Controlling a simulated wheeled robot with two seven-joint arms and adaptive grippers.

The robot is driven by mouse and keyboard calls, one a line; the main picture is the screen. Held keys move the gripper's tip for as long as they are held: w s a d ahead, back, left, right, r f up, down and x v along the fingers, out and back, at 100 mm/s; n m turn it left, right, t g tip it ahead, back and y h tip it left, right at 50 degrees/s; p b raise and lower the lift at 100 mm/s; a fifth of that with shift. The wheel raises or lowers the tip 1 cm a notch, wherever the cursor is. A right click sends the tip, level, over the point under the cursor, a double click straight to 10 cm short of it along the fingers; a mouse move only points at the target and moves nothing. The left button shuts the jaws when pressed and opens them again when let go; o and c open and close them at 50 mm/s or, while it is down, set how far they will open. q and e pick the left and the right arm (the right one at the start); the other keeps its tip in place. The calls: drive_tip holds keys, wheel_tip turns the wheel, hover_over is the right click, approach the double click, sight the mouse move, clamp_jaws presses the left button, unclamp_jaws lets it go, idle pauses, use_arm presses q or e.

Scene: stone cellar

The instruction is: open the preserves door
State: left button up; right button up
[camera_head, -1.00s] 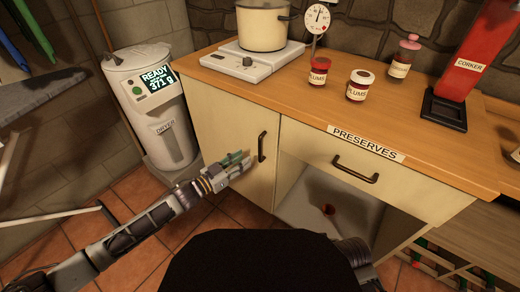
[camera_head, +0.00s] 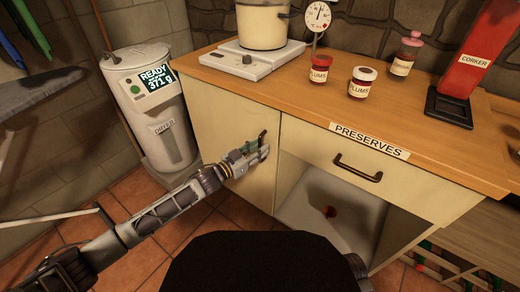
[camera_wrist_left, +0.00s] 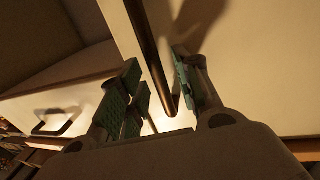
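The cream cabinet door (camera_head: 232,140) is at the left of the wooden-topped unit and looks shut. Its dark vertical handle (camera_head: 262,139) is near its right edge. My left gripper (camera_head: 262,152) is at this handle. In the left wrist view, the handle bar (camera_wrist_left: 147,52) runs between the green-padded fingers of my left gripper (camera_wrist_left: 158,95). The fingers are apart, with gaps visible beside the bar, so they are around it but not closed on it. The PRESERVES label (camera_head: 369,141) is on the counter edge above the drawer. My right gripper is not in view.
Right of the door are a drawer with a dark handle (camera_head: 357,168) and an open compartment (camera_head: 325,205) below. A dryer (camera_head: 155,110) stands left.

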use_arm(q)
drive_tip(key=shift+w+d, duration=0.35)
drive_tip(key=shift+d, duration=0.05)
clamp_jaws()
